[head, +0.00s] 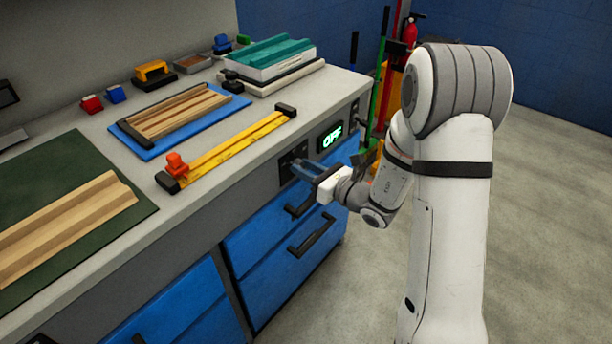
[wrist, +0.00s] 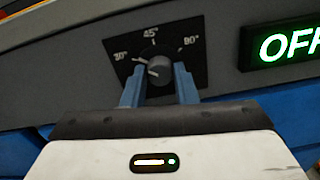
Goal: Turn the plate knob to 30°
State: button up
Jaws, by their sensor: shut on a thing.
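The plate knob (wrist: 160,69) is a small dark grey round knob on a black dial panel (wrist: 187,50) marked 30°, 45° and 90°. A pale mark on the knob's left side points roughly toward the 30° side; its exact angle is hard to tell. My gripper (wrist: 158,77) has its blue fingers on either side of the knob, shut on it. In the head view my gripper (head: 308,172) is at the front of the bench, hiding the knob.
A lit display (head: 332,138) reads OFF, right of the dial. Blue drawers (head: 275,235) with black handles lie below. A yellow clamp (head: 230,150) and a blue board (head: 148,152) with wooden strips lie on the worktop. The floor at right is clear.

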jog(key=shift+f+n+b, duration=0.15)
jog(key=shift+n+b, duration=0.45)
jog(key=shift+n, duration=0.1)
jog(key=o, duration=1)
jog(key=shift+s+d, duration=0.1)
jog(key=v, duration=0.7)
jog(key=shift+s+d+p, duration=0.25)
jog(key=shift+p, duration=0.1)
